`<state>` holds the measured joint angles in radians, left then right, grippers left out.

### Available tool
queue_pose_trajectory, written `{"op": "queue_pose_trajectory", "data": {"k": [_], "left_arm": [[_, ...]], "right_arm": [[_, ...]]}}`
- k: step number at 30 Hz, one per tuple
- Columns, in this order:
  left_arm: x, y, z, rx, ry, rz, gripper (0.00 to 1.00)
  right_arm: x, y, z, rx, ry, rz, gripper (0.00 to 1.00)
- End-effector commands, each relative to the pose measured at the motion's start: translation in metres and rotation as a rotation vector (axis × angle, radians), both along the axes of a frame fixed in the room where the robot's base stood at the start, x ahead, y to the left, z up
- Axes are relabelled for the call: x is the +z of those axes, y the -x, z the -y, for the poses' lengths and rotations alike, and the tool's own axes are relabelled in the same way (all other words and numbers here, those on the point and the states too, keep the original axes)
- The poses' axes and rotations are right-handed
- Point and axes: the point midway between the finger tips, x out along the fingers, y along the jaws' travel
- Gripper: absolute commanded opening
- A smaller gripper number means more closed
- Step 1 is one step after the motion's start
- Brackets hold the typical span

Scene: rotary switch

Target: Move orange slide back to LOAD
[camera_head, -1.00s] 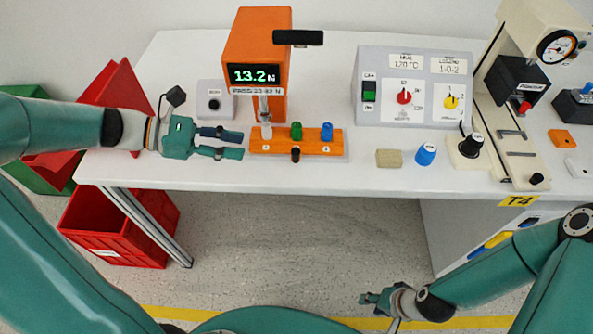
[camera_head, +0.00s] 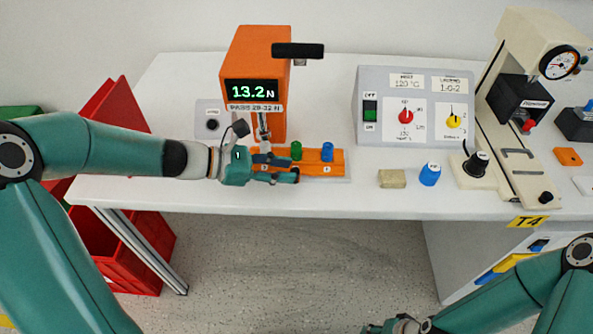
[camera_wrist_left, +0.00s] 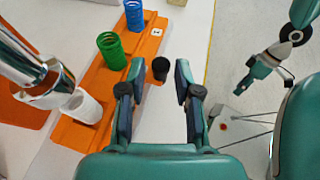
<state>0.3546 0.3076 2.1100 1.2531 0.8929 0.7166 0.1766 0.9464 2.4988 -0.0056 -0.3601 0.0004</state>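The orange slide (camera_head: 311,168) lies at the foot of the orange tester (camera_head: 256,80), carrying a green spring (camera_head: 296,150) and a blue spring (camera_head: 327,151). In the left wrist view the slide (camera_wrist_left: 96,82) shows a white piece (camera_wrist_left: 80,105) at its near end, beneath the metal plunger (camera_wrist_left: 38,75). My left gripper (camera_head: 292,174) is at the slide's front edge and covers part of it. In the left wrist view it (camera_wrist_left: 160,74) is open, with the black knob (camera_wrist_left: 161,73) between its fingertips, no clear contact. My right gripper (camera_head: 378,328) is cut off at the bottom edge.
The tester display (camera_head: 252,92) reads 13.2 N. A grey control box (camera_head: 385,135), a tan block (camera_head: 392,179), a blue knob (camera_head: 430,174) and a beige press (camera_head: 511,150) stand to the right. The table front between slide and block is clear.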

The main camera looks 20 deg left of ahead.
Motion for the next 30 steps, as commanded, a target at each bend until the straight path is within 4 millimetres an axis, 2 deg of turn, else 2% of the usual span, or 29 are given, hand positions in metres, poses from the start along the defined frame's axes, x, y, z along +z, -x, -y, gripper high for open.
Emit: {"op": "queue_pose_trajectory", "data": {"k": [1,6,17,23,24,30], "left_arm": [[-0.004,-0.003,0.008,-0.004,0.0,-0.002,0.33],[-0.011,-0.012,0.021,-0.001,-0.001,-0.001,0.33],[-0.012,-0.015,0.024,0.001,-0.001,0.0,0.33],[-0.012,-0.015,0.024,0.002,-0.001,0.0,0.03],[-0.012,-0.015,0.024,0.002,-0.001,0.0,0.0],[-0.012,-0.015,0.023,0.004,-0.002,0.001,0.0]], "right_arm": [[-0.002,0.0,0.0,0.0,0.0,0.0,0.4],[-0.003,0.0,0.0,0.0,0.0,0.0,0.4],[-0.003,0.0,0.0,0.0,0.0,0.0,0.4],[-0.003,0.0,0.0,0.0,0.0,0.0,0.4],[-0.003,0.0,0.0,0.0,0.0,0.0,0.4],[-0.003,0.0,0.0,0.0,0.0,0.0,0.4]]}}
